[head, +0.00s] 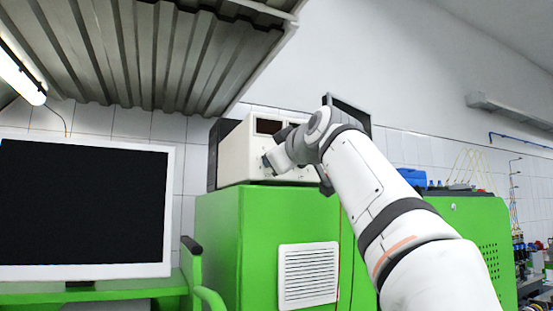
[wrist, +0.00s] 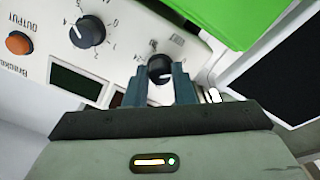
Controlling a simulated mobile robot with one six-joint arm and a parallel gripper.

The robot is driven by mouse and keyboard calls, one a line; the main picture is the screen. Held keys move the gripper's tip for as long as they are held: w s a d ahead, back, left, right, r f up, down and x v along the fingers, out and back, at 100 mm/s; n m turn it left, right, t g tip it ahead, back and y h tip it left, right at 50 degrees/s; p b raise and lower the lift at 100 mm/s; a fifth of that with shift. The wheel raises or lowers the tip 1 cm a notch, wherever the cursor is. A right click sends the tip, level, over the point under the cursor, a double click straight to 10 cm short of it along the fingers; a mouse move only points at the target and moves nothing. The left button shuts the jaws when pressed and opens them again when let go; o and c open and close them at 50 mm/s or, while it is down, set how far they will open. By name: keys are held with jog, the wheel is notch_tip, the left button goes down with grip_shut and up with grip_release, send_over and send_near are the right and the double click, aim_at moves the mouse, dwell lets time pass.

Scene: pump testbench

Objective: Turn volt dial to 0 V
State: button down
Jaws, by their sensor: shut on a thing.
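The cream power supply box (head: 235,152) stands on top of a green cabinet, and my gripper (head: 272,161) is at its front face. In the wrist view, my gripper (wrist: 160,84) is shut on a small black dial (wrist: 160,67) with a white pointer mark, one finger on each side. Numbers on the panel beside this dial are partly visible; the exact setting is hard to read. A larger black dial (wrist: 87,31) with a numbered scale sits to its left, apart from the fingers. I cannot read a volt label on either dial.
An orange button (wrist: 18,43) and dark display windows (wrist: 75,82) are on the same panel. The green cabinet (head: 220,235) is below the box. A large black monitor (head: 80,205) stands at left, and a corrugated metal hood (head: 150,55) hangs above.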

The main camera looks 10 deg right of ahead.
jog(key=shift+w+f, duration=0.1)
jog(key=shift+f, duration=0.1)
jog(key=c, duration=1.2)
grip_release()
jog(key=shift+r, duration=0.1)
jog(key=shift+c, duration=0.2)
jog(key=b+v, duration=0.1)
jog(key=v, duration=0.7)
jog(key=shift+b, duration=0.35)
